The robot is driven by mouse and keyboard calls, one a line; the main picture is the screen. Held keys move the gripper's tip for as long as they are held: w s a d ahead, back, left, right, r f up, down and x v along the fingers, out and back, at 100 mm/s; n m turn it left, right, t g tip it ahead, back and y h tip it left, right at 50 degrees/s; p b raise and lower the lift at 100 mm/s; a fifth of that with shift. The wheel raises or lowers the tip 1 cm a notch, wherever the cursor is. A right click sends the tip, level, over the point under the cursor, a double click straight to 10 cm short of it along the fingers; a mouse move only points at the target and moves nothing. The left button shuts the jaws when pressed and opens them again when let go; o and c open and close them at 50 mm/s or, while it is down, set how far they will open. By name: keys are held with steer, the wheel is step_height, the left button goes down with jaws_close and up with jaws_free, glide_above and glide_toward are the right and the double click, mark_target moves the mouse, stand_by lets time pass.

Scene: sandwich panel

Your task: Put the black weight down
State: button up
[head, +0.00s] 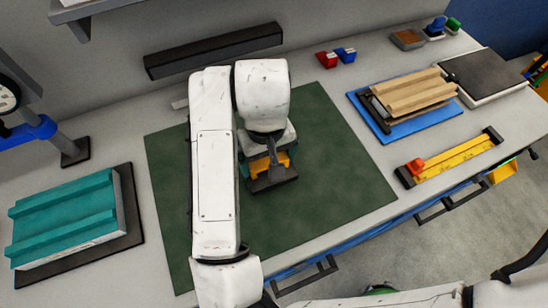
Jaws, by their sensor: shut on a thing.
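My gripper (270,165) points down over the green mat (330,150), in the middle of the head view. Its orange parts are shut on the black weight (272,184), a dark block whose lower front part shows below them. The gripper and my white arm hide the rest of the weight. I cannot tell whether the weight touches the mat or hangs just above it.
A teal ribbed panel (62,222) on a dark board lies left. Wooden strips (415,92) on a blue tray, a black-topped slab (485,72) and a yellow bar tool (450,158) lie right. A dark bar (213,50) runs behind. The mat's right part is clear.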

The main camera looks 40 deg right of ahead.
mark_target(265, 165)
steer(key=shift+w+f, duration=0.25)
steer(key=shift+f, duration=0.05)
steer(key=shift+w+f, duration=0.15)
steer(key=shift+f, duration=1.5)
steer(key=shift+f, duration=0.1)
steer(key=o, duration=1.7)
